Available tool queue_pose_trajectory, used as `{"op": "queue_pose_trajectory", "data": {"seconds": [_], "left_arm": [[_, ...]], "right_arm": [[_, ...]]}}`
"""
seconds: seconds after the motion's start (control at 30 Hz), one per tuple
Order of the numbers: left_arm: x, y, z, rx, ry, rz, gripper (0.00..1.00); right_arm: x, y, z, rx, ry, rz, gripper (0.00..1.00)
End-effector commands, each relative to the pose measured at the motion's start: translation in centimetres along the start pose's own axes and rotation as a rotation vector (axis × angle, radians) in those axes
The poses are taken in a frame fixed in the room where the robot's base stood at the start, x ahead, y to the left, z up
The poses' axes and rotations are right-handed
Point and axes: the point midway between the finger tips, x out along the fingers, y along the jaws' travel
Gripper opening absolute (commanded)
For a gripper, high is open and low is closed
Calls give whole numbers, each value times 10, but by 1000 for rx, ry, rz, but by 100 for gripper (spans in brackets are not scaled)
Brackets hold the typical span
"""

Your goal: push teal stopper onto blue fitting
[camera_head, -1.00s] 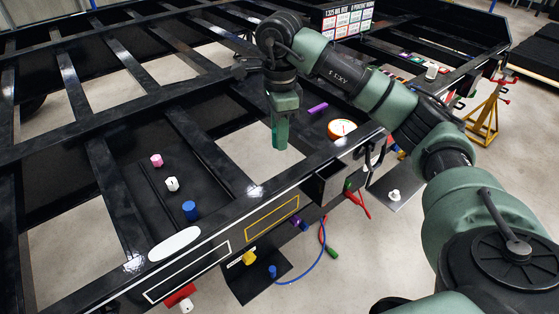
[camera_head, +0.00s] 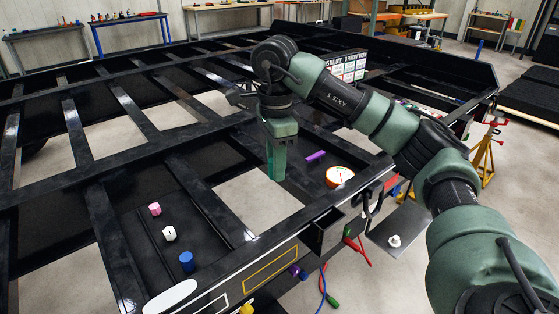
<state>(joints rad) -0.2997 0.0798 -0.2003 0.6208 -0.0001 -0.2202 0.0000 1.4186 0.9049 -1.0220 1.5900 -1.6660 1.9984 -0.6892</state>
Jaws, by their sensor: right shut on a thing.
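My right gripper (camera_head: 277,172) points straight down over the black trailer frame, left of a purple cylinder. Its green fingers are shut, and the teal stopper between them is hard to tell from them by colour. A blue cylinder (camera_head: 187,261) stands on a dark plate inside the frame, to the lower left of the gripper and well apart from it. A blue hose (camera_head: 323,285) hangs below the front rail. Which blue part is the fitting, I cannot tell. My left gripper is out of view.
A white cap (camera_head: 169,233) and a pink cap (camera_head: 155,209) stand behind the blue cylinder. The purple cylinder (camera_head: 315,156) and an orange-rimmed dial (camera_head: 339,176) lie right of the gripper. The black front rail (camera_head: 255,250) and an open box (camera_head: 328,230) stand nearer.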

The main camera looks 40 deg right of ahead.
Motion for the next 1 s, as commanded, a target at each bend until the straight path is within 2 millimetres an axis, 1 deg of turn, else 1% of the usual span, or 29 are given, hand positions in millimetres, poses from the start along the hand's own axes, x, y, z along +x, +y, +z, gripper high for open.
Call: {"op": "queue_pose_trajectory", "data": {"seconds": [0.07, 0.17, 0.27, 0.3, 0.37, 0.4, 0.5, 0.53, 0.6, 0.7, 0.8, 1.0], "left_arm": [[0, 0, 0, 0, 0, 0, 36], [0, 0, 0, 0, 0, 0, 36], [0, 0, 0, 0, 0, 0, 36], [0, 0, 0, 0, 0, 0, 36], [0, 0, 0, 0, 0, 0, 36], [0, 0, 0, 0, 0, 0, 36], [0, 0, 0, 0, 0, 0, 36], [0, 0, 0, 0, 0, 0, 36], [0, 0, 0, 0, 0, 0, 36], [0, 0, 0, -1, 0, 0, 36], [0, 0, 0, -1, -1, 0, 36], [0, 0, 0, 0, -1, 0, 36]], "right_arm": [[13, 9, 9, -129, 3, 5, 0], [34, 28, 26, -395, 1, 6, 0], [60, 56, 46, -734, 1, 7, 0], [71, 69, 54, -877, 0, 7, 0], [86, 90, 64, -1090, -1, 6, 0], [95, 105, 71, -1226, -2, 6, 0], [112, 137, 82, -1508, -4, 4, 0], [115, 145, 85, -1574, -3, 3, 0], [121, 160, 89, -1695, -3, 3, 0], [126, 171, 92, -1790, -2, 1, 0], [127, 174, 93, -1820, -1, 0, 0], [126, 174, 93, -1818, -1, 0, 0]]}}
